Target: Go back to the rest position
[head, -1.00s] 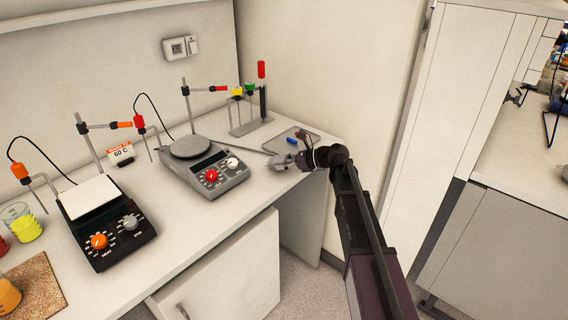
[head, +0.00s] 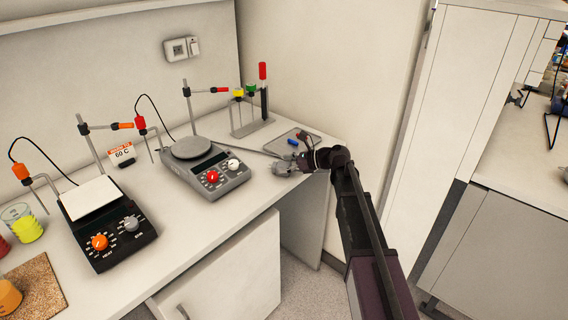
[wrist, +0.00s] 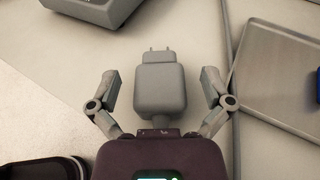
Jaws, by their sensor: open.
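My gripper (head: 284,168) is at the right end of the bench, low over the worktop near its front edge.
A grey hotplate stirrer (head: 222,178) stands left of the gripper. A black hotplate (head: 122,252) is farther left. A thin rod (head: 258,152) lies on the bench (head: 205,215). A wall and cabinet (head: 455,90) are on the right.

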